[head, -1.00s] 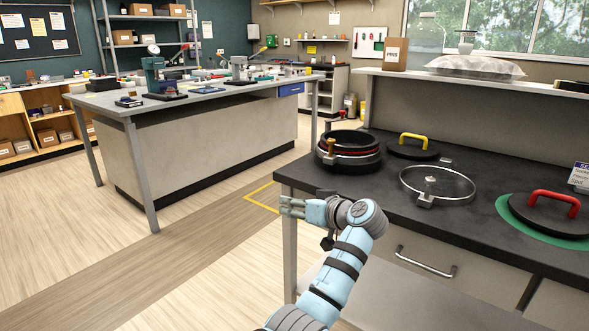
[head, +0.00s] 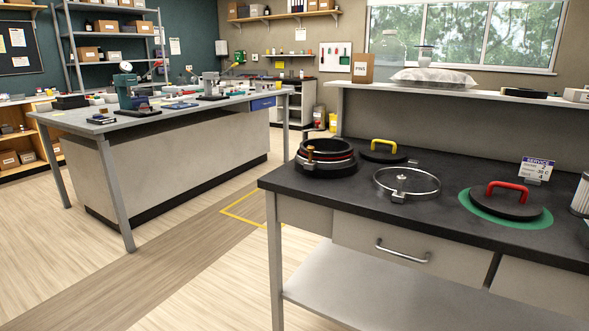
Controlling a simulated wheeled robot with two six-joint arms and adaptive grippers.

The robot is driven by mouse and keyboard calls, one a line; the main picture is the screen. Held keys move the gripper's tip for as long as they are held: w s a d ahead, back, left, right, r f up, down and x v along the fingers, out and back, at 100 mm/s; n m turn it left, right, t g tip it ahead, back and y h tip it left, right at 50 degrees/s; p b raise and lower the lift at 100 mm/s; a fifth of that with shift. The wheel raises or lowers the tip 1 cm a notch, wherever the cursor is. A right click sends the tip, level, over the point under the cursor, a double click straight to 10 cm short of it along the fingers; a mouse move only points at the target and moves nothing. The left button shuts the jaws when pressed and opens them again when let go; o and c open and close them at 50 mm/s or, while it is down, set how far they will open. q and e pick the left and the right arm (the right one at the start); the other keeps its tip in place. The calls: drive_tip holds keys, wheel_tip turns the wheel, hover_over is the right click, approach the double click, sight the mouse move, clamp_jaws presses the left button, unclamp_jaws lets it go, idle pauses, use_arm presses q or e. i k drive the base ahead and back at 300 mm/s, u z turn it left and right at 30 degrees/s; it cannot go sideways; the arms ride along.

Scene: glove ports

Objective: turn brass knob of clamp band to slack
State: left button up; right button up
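A black round port (head: 325,168) with stacked rings stands at the left end of the dark counter. A band with a reddish edge runs around its upper part. A small upright brass-coloured knob (head: 310,153) shows at its front left. Whether the band is tight or slack cannot be told at this size. A separate thin silver ring (head: 437,190) lies flat on the counter to the right, with a small block at its front. Neither of my grippers is in view.
A black lid with a yellow handle (head: 383,143) lies behind the rings. A black lid with a red handle (head: 505,192) lies on a green circle (head: 475,206) to the right, near a service sign (head: 537,169). A drawer handle (head: 402,254) sticks out in front. The floor at left is clear.

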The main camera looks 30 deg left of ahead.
sight(310, 149)
drive_tip(key=z, duration=0.55)
drive_tip(key=i, duration=1.15)
drive_tip(key=u, duration=0.6)
